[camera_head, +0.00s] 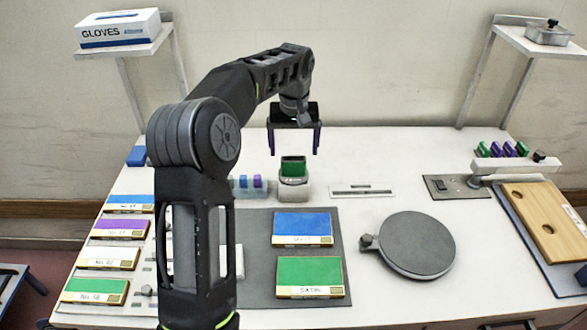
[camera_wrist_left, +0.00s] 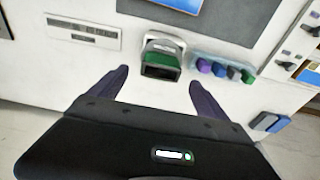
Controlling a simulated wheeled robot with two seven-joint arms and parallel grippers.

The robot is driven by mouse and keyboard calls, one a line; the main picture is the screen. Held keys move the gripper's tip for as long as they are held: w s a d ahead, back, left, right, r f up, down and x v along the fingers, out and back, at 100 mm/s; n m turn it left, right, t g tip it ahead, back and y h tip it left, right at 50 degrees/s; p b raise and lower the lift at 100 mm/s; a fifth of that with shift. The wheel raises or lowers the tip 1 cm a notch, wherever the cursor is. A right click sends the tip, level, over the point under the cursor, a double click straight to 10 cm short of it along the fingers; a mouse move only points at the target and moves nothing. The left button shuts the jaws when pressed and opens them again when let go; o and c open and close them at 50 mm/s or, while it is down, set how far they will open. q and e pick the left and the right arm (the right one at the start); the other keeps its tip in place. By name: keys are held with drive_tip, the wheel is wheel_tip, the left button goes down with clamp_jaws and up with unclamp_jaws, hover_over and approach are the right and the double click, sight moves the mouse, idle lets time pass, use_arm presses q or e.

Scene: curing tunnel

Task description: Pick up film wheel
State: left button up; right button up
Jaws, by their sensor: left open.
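My left gripper (camera_head: 294,150) is open and empty, its fingers pointing down above the back of the white table. Below it is a green block-like piece (camera_head: 293,167) in a small grey-white holder (camera_head: 294,188). In the left wrist view the green piece (camera_wrist_left: 159,60) lies between and just beyond the open fingertips (camera_wrist_left: 159,78), apart from them. I cannot tell whether this piece is the film wheel. A round grey disc (camera_head: 417,245) with a small side knob lies at the right of the table. My right gripper is not in view.
Small coloured blocks (camera_head: 250,182) stand just left of the holder. A dark mat (camera_head: 255,222) bears blue (camera_head: 302,227) and green (camera_head: 310,271) panels. Labelled coloured panels line the left. A wooden board (camera_head: 545,220) lies right. Shelves (camera_head: 130,48) stand at the back corners.

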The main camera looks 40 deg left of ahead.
sight(293, 159)
use_arm(q)
wheel_tip(293, 159, down, 5)
drive_tip(key=shift+w+a+f+p, duration=0.1)
drive_tip(key=shift+a+p, duration=0.05)
drive_tip(key=shift+p, duration=0.55)
drive_tip(key=shift+c, duration=0.6)
drive_tip(key=c, duration=1.5)
